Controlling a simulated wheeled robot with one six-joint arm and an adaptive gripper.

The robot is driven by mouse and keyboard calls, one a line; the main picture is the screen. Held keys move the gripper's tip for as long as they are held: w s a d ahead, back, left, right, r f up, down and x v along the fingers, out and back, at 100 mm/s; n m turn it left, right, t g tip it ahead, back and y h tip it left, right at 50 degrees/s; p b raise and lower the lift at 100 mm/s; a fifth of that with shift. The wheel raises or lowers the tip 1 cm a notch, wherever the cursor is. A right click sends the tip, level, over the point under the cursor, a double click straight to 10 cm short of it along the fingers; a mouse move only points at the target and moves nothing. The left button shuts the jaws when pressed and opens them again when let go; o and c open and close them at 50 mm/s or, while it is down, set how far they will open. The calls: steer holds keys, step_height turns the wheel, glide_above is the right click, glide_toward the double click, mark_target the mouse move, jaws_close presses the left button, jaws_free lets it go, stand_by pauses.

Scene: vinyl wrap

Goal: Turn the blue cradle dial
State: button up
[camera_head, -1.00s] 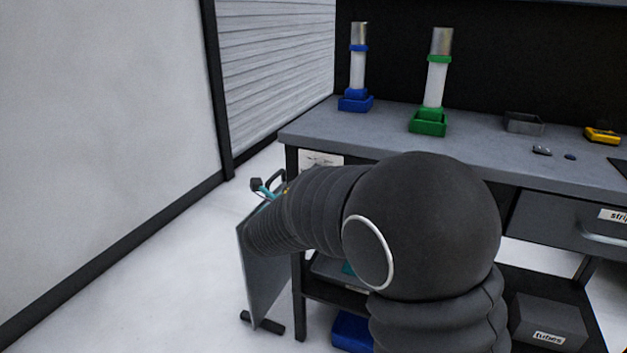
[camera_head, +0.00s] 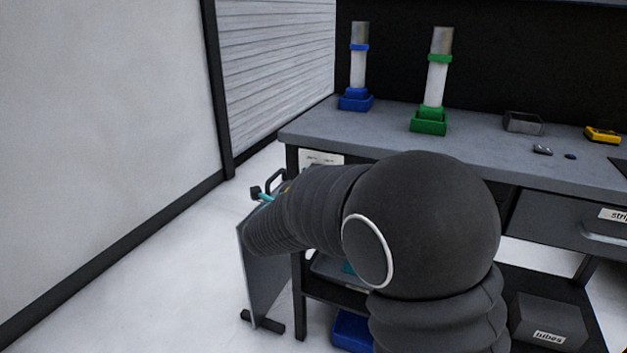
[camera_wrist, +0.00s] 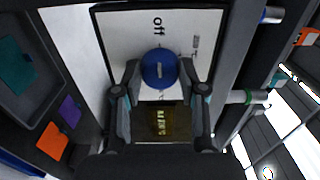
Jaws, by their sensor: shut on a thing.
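The blue dial (camera_wrist: 160,68) is a round knob on a white panel (camera_wrist: 115,42) marked "off", in the wrist view. A short pale pointer line shows on its face. My gripper (camera_wrist: 160,72) is shut on the dial, with one fingertip on each side. In the head view my arm hides the dial and most of my gripper; only part of the gripper's end (camera_head: 266,191) shows. The blue cradle (camera_head: 356,101) stands on the bench with an upright, silver-topped white tube in it.
A green cradle (camera_head: 429,122) with a similar tube stands right of the blue one on the grey bench (camera_head: 385,138). A grey tray (camera_head: 523,123) and yellow item (camera_head: 602,135) lie further right. A dark gold lettered plate (camera_wrist: 162,122) shows between my fingers. The left floor is clear.

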steer(key=o, duration=1.1)
steer(key=v, duration=1.2)
